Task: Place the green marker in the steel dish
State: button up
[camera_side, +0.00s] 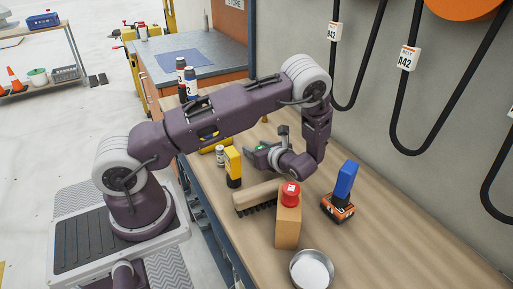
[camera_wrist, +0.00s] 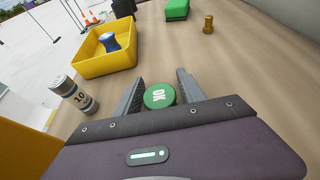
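The green marker (camera_wrist: 158,97) is a round green disc with white "OK" lettering in the wrist view. It sits between the two fingers of my gripper (camera_wrist: 160,88) and fills the gap, so my gripper looks shut on it. A bit of green shows at my gripper (camera_side: 262,149) in the side view, where the fingers are partly hidden. The steel dish (camera_side: 294,272) is round with a pale inside, at the bottom of the side view near the bench's front edge. It stands well apart from my gripper and is out of the wrist view.
A yellow-and-black tool (camera_side: 233,166) stands left of my gripper. A yellow bin (camera_wrist: 92,62) and a labelled cylinder (camera_wrist: 72,94) show in the wrist view.

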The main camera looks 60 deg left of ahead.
jog(key=shift+o, duration=0.2)
jog(key=shift+r, duration=0.15)
jog(key=v, duration=0.3)
notch_tip(320, 180, up, 7)
jog(key=shift+f, duration=0.2)
jog(key=s+d+r+n+t+h, duration=0.1)
jog(key=s+d+r+n+h, duration=0.8)
jog(key=s+d+r+n, duration=0.2)
jog(key=s+r+n, duration=0.2)
jog(key=s+r, duration=0.1)
jog(key=r, duration=0.1)
jog(key=shift+s+d, duration=0.2)
jog(key=shift+d, duration=0.15)
jog(key=shift+o, duration=0.4)
jog(key=s+d+r+n+t+h, duration=0.4)
jog(key=s+d, duration=0.3)
jog(key=d, duration=0.2)
jog(key=shift+r+n+t, duration=0.2)
jog(key=shift+n+t, duration=0.1)
jog(key=shift+n, duration=0.2)
